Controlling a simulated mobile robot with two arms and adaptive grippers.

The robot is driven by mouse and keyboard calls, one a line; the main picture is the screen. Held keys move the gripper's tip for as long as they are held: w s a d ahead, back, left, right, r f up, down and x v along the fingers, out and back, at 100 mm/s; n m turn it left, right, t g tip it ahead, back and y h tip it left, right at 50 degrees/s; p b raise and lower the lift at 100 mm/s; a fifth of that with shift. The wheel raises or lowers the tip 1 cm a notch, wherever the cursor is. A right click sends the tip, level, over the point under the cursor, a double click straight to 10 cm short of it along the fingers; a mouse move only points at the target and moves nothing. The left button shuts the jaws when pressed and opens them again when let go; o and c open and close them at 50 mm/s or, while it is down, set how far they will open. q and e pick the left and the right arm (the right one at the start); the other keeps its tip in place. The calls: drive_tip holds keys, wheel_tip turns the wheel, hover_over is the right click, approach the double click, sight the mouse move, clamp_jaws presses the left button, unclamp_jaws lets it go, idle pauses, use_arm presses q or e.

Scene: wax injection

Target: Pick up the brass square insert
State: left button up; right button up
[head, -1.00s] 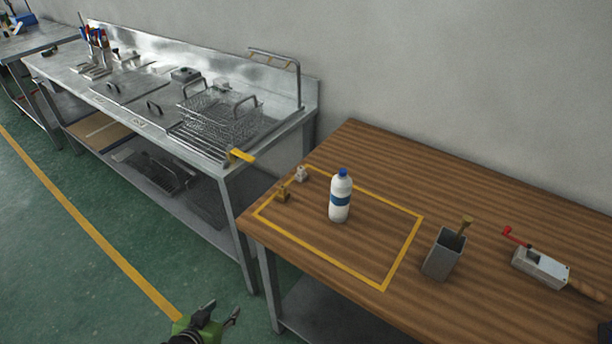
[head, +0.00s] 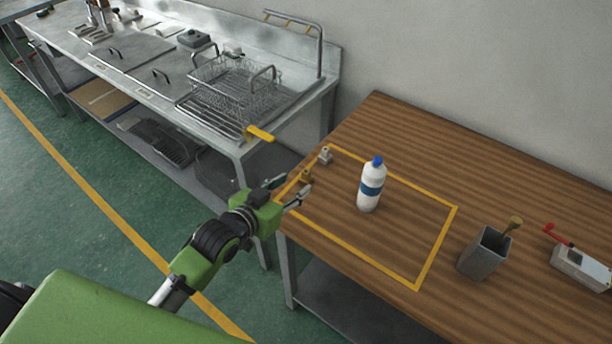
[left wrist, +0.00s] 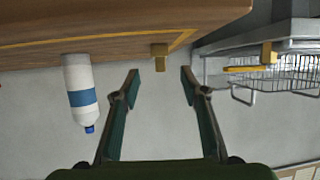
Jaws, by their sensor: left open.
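The brass square insert (head: 306,175) is a small brass-coloured block standing on the wooden table near its left corner, by the yellow outline. It also shows in the left wrist view (left wrist: 160,56), upside down, centred beyond the fingertips. My left gripper (head: 295,188) is open and empty at the table's left edge, just in front of the insert. In the left wrist view its two fingers (left wrist: 160,73) are spread on either side of the insert's line, and I see no contact. In the head view the fingers partly cover the insert's surroundings. My right gripper is not in view.
A small grey piece (head: 325,156) stands just behind the insert. A white bottle (head: 369,188) stands right of it inside the yellow outline. A grey holder (head: 486,253) is further right. A metal bench with a wire basket (head: 232,82) stands at the left.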

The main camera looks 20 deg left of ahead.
sight(304, 178)
use_arm(q)
drive_tip(key=x, duration=0.4)
drive_tip(key=p+x, duration=0.1)
drive_tip(key=x, duration=0.3)
drive_tip(key=shift+f, duration=0.3)
drive_tip(key=shift+s+a, duration=0.1)
drive_tip(key=c, duration=0.3)
drive_tip(key=shift+r, duration=0.1)
clamp_jaws()
